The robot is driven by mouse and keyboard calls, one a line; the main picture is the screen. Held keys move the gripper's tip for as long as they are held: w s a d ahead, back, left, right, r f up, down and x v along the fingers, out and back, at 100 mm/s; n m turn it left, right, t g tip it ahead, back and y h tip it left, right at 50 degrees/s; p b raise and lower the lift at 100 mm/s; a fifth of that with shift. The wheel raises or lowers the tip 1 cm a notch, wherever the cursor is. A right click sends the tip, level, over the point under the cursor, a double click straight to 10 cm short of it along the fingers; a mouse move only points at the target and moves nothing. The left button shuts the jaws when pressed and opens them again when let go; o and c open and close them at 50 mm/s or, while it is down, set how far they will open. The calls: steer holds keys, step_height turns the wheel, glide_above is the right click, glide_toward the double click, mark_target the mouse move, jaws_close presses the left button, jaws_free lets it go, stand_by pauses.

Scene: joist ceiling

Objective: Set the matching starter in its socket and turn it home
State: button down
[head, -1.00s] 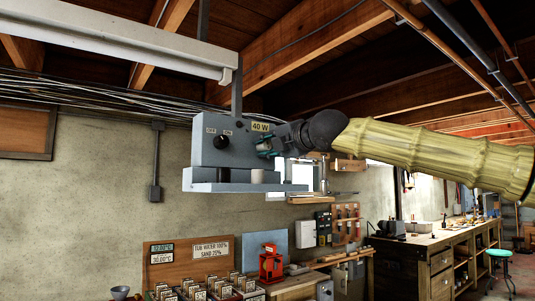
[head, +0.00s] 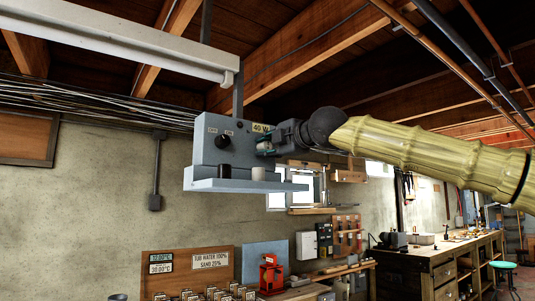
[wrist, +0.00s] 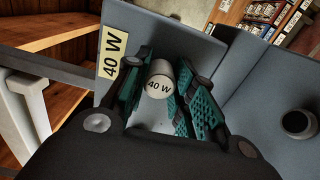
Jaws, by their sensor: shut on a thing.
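A grey box (head: 210,150) hangs under the white light fitting. It bears a 40 W label (head: 261,128), which also shows in the wrist view (wrist: 112,53), and a black knob (head: 222,141) between OFF and ON marks. My gripper (head: 266,147) is at the right part of the box face, just below the label. In the wrist view its teal-padded fingers (wrist: 160,95) are shut on a pale round starter (wrist: 158,84) marked 40 W, with its end towards me. The starter's far end and any socket behind it are hidden, so I cannot tell whether it is seated.
A ledge (head: 285,186) juts from the box's bottom, below my gripper. A dark cylinder (head: 224,171) and a white cylinder (head: 258,173) stand on it. Joists and pipes run overhead. A workbench (head: 440,255) stands at the far right.

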steer(key=c, duration=1.1)
jaws_free()
steer(key=shift+s+d, duration=0.1)
steer(key=v, duration=1.1)
steer(key=shift+s+d, duration=0.25)
steer(key=shift+s, duration=0.05)
steer(key=shift+o, duration=0.2)
